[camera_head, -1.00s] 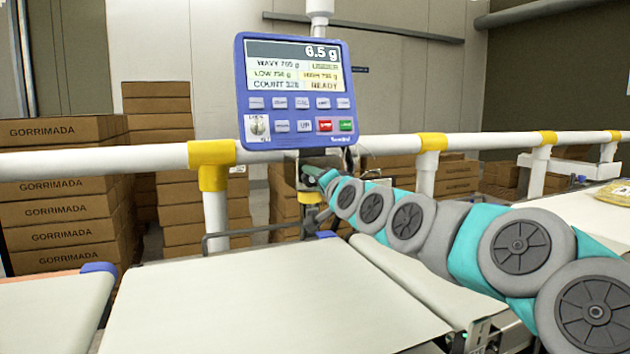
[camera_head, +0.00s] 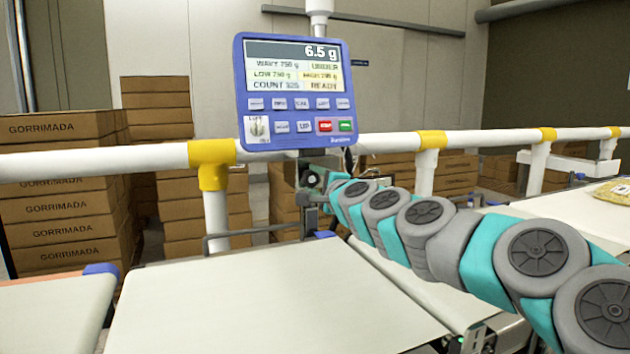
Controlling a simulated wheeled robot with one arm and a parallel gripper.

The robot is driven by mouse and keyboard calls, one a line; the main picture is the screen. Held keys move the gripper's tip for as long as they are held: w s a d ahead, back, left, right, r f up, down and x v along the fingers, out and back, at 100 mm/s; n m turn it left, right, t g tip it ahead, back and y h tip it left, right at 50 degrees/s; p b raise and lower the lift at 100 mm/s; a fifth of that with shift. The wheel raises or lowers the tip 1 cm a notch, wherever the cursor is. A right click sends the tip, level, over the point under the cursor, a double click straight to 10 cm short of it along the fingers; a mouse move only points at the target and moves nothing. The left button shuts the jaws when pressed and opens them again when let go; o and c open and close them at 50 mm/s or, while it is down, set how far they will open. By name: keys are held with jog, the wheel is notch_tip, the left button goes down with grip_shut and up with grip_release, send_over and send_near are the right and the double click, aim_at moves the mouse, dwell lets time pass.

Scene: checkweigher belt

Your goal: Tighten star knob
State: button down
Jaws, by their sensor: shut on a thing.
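My gripper (camera_head: 313,190) is at the post just under the blue display unit (camera_head: 294,137), at the far side of the weighing belt. It is small in view and its fingers are partly hidden by my own wrist. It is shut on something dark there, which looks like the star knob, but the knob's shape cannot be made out. My arm reaches to it from the lower right. The display reads 6.5 g, with UNDER and READY shown.
The pale weighing belt (camera_head: 270,300) is empty below my arm. A white rail (camera_head: 110,161) with yellow joints runs behind it. Stacked cardboard boxes (camera_head: 62,215) stand beyond. A yellowish bag (camera_head: 612,192) lies on the belt at the far right.

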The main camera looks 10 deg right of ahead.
jog(key=shift+f+m, duration=0.1)
jog(key=shift+m, duration=0.2)
jog(key=shift+c, duration=1.5)
grip_release()
jog(key=shift+s, duration=0.1)
jog(key=v, duration=0.7)
jog(key=shift+s, duration=0.35)
jog(key=shift+s+d, duration=0.1)
jog(key=shift+d, duration=0.05)
